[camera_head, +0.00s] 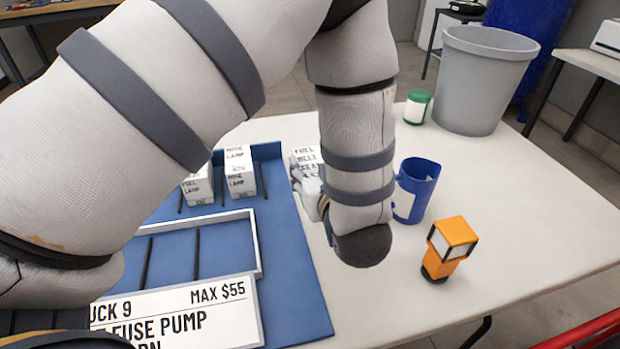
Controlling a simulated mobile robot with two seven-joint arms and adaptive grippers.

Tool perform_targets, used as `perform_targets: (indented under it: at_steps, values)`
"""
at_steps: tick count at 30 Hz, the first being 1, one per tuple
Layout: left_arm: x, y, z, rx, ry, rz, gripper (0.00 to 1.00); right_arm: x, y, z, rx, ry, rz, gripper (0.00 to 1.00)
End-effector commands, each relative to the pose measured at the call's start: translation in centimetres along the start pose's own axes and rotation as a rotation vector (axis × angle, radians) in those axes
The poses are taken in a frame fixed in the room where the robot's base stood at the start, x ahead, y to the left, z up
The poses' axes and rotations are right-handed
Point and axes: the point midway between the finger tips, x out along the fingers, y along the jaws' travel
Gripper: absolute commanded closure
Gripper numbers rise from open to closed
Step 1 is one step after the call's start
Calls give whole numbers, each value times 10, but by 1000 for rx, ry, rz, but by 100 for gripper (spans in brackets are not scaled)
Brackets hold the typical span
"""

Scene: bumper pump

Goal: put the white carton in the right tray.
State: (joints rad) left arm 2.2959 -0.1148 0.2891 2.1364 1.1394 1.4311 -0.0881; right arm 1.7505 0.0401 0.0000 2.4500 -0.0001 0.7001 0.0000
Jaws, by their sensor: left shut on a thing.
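A white carton (304,156) with dark print stands out just right of the blue rack's back corner. My left arm comes in from the left, bends over the middle and hangs down beside it. My left gripper (307,181) is mostly hidden behind my wrist; its visible grey fingers are at the carton, and it is shut on it. I cannot tell whether the carton touches the table. A blue tray (293,262) with a white-rimmed compartment lies left of the wrist, partly covered by my arm. I cannot tell if it is the right tray. My right gripper is out of view.
Two more white cartons (239,172) stand at the back of the blue tray. A price sign (180,318) lies in front. A blue cup (417,188), an orange-black object (450,247) and a green-lidded jar (416,107) stand right of my wrist. A grey bin (482,85) is behind. The table's right front is clear.

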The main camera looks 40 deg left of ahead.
Motion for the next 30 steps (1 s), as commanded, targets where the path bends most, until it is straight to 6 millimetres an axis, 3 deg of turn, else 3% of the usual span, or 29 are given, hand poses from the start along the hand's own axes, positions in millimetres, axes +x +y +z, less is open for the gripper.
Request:
perform_targets:
  at_steps: [1,8,12,23,24,26,30]
  values:
    - [12,1,17,13,-10,-5,91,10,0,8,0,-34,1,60]
    - [35,5,29,8,-6,-3,91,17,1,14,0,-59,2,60]
    - [44,5,56,12,-9,-2,91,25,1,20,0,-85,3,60]
    - [44,6,58,4,-2,1,91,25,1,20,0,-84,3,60]
    - [44,6,59,3,-4,1,48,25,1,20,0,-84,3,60]
    - [44,6,58,3,-3,1,34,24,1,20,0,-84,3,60]
    - [44,6,58,3,-3,1,32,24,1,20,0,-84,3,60]
